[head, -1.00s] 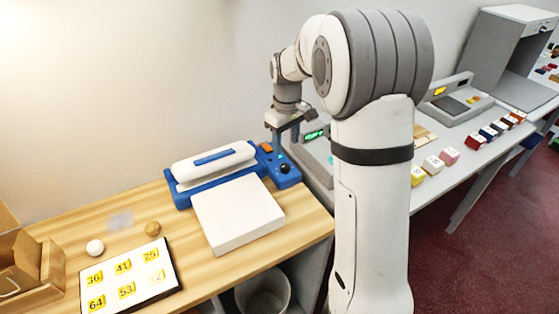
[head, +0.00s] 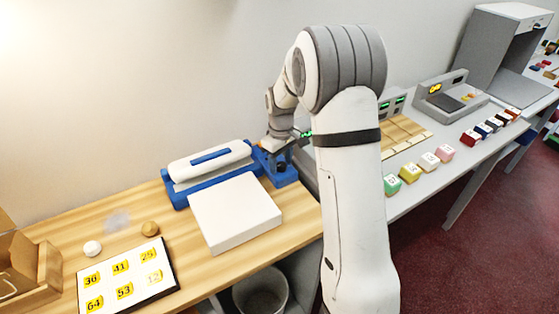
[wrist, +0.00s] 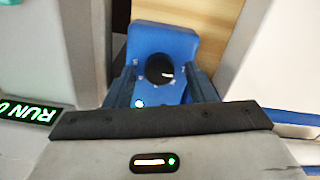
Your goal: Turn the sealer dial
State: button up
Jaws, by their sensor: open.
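The sealer (head: 211,160) is a blue and white machine on the wooden counter, with a blue control block (head: 286,178) at its right end. In the wrist view, the round black dial (wrist: 160,69) has a short white mark pointing right, and small marks surround it on the blue face. My gripper (wrist: 161,80) is open, with one dark finger on each side of the dial; I cannot tell whether either touches it. In the head view, my gripper (head: 280,160) is low over the control block and largely hides the dial.
A white slab (head: 235,214) lies in front of the sealer. A number board (head: 125,285), two small balls and a cardboard box (head: 30,270) are at left. A device with a green "RUN" display (wrist: 30,110) stands close beside my gripper. A bin (head: 262,292) is below.

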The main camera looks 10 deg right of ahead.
jog(key=shift+c, duration=0.2)
jog(key=c, duration=0.9)
jog(key=shift+a, duration=0.15)
jog(key=shift+c, duration=0.2)
jog(key=shift+m, duration=0.3)
jog(key=m+b, duration=0.1)
jog(key=m, duration=0.7)
jog(key=shift+d+b, duration=0.25)
jog(key=shift+b, duration=0.05)
